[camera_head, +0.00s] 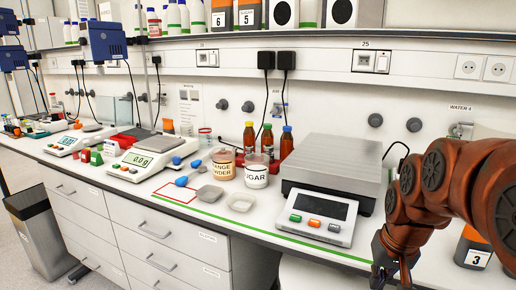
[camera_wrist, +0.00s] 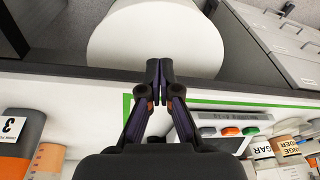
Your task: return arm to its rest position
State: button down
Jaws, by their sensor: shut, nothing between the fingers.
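My gripper (camera_head: 384,275) is at the lower right of the head view, at the front edge of the bench, at the end of my reddish-brown arm. In the wrist view my gripper (camera_wrist: 158,72) has its two dark fingertips together, with nothing between them. The arm is bent and comes in from the right side of the head view.
A large scale (camera_head: 333,168) with its display panel (camera_head: 318,215) stands left of my arm. Sugar (camera_head: 256,171) and orange powder jars (camera_head: 223,165) and several bottles stand farther left. A container numbered 3 (camera_head: 472,248) is close beside my arm. A white round surface (camera_wrist: 155,35) lies beyond the fingertips.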

jog(key=s+a+f+n+g, duration=0.1)
jog(key=s+a+f+g, duration=0.15)
jog(key=s, duration=0.55)
jog(key=s+a+f+g, duration=0.1)
jog(key=s+a+f, duration=0.15)
jog(key=s, duration=0.45)
jog(key=s+a+f+n+g, duration=0.1)
jog(key=s+f+g, duration=0.15)
jog(key=s, duration=0.55)
notch_tip(320, 180, up, 14)
jog(key=w+t+p, duration=0.1)
jog(key=p, duration=1.2)
jog(key=shift+a+f+t+p, duration=0.15)
jog(key=shift+a+t+p, duration=0.05)
jog(key=shift+t+p, duration=0.2)
